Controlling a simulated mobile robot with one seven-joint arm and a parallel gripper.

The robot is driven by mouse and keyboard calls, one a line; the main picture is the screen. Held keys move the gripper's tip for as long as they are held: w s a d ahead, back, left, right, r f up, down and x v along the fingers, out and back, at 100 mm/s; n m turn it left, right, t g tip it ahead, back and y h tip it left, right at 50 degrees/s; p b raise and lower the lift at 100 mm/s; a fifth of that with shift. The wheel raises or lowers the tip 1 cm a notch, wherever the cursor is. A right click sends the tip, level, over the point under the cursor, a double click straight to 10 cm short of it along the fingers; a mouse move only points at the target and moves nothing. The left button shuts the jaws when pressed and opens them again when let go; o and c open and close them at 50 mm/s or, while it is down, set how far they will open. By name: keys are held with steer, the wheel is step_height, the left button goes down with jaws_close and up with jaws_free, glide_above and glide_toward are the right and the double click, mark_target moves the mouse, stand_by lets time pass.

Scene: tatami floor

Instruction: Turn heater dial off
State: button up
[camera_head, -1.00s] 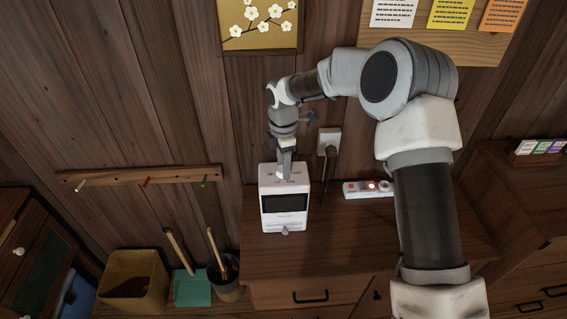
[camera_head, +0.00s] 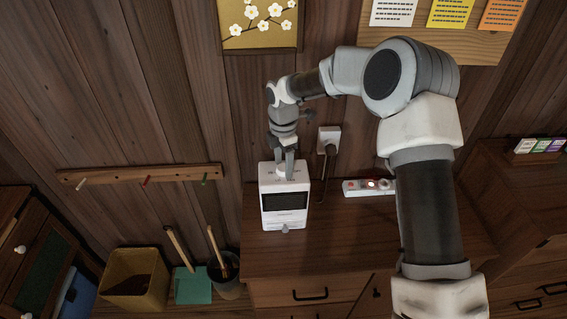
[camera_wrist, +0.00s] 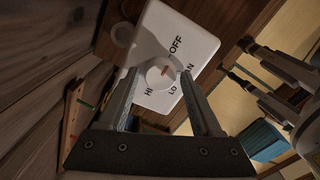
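The white heater (camera_head: 285,218) stands upright on the wooden cabinet, with a dark grille on its front. In the wrist view its top panel (camera_wrist: 205,45) carries the labels OFF, FAN, LO and HI around a round white dial (camera_wrist: 158,78). A small reddish mark shows on the dial; I cannot tell exactly which label it points to. My gripper (camera_head: 283,175) is above the heater's top, pointing down. In the wrist view its fingers are apart, one on each side of the dial, with gaps visible beside it. I cannot tell whether the fingertips touch the panel.
A power strip (camera_head: 368,188) with a lit orange light lies on the cabinet (camera_head: 340,245) right of the heater. A wall plug (camera_head: 329,140) is behind it. A peg rail (camera_head: 140,178) hangs at left, above a tan bin (camera_head: 135,280) and a dark bucket (camera_head: 226,275).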

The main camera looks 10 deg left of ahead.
mark_target(283, 167)
steer(key=shift+o, duration=0.6)
step_height(283, 167, up, 18)
steer(key=shift+f, duration=0.25)
steer(key=shift+d, duration=0.1)
